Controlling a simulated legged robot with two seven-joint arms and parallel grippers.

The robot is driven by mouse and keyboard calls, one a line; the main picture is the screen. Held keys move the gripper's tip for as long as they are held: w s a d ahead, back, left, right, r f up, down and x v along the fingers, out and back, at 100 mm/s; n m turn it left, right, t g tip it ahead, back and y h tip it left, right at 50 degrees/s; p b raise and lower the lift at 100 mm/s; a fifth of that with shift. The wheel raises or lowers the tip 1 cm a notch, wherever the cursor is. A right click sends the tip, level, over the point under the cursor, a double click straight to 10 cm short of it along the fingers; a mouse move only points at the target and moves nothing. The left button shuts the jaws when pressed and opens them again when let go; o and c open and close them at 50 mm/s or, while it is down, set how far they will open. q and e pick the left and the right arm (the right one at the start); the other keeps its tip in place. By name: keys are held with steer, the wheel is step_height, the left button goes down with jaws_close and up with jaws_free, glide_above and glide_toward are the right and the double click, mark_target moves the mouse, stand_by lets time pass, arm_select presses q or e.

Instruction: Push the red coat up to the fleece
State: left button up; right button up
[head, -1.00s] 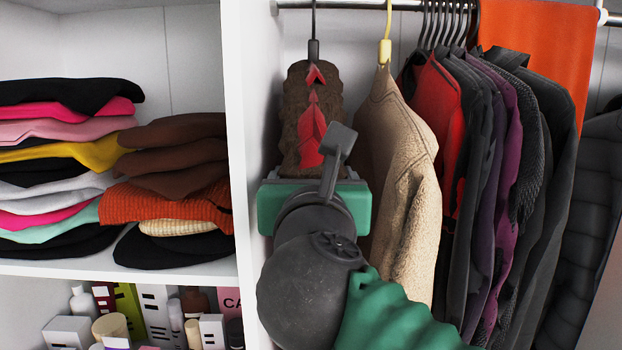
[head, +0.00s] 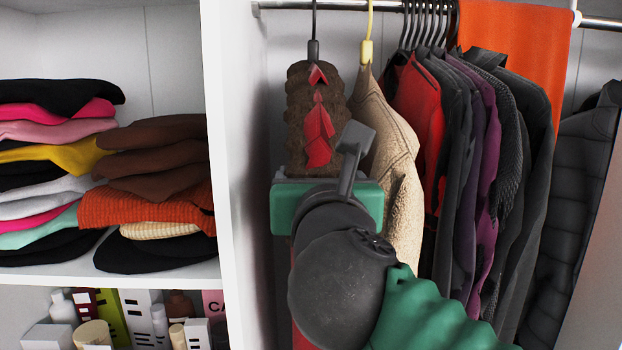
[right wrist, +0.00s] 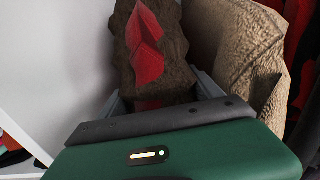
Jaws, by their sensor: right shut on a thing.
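The red coat (head: 318,138), with a brown furry edge around its red front, hangs upright from a black hanger at the left of the rail. My right gripper (head: 325,174) is shut on it from the front. In the right wrist view, the gripper's grey fingers (right wrist: 160,95) lie on either side of the furry brown part. The beige fleece (head: 392,140) hangs on a yellow hanger just right of the coat. Their edges meet in the picture, but I cannot tell whether they touch; their hangers are apart. My forearm hides the coat's lower part. My left gripper is not in view.
A white divider (head: 232,180) stands left of the coat, with folded clothes (head: 150,200) on a shelf beyond. Right of the fleece hang a red garment (head: 418,105), several dark ones and an orange cloth (head: 530,50) on the rail (head: 335,5).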

steer(key=shift+d+r, duration=0.15)
steer(key=shift+d, duration=0.15)
steer(key=o, duration=2.2)
steer(key=shift+w, duration=0.25)
steer(key=shift+c, duration=0.2)
steer(key=shift+w+d+f, duration=0.1)
steer(key=shift+f, duration=0.1)
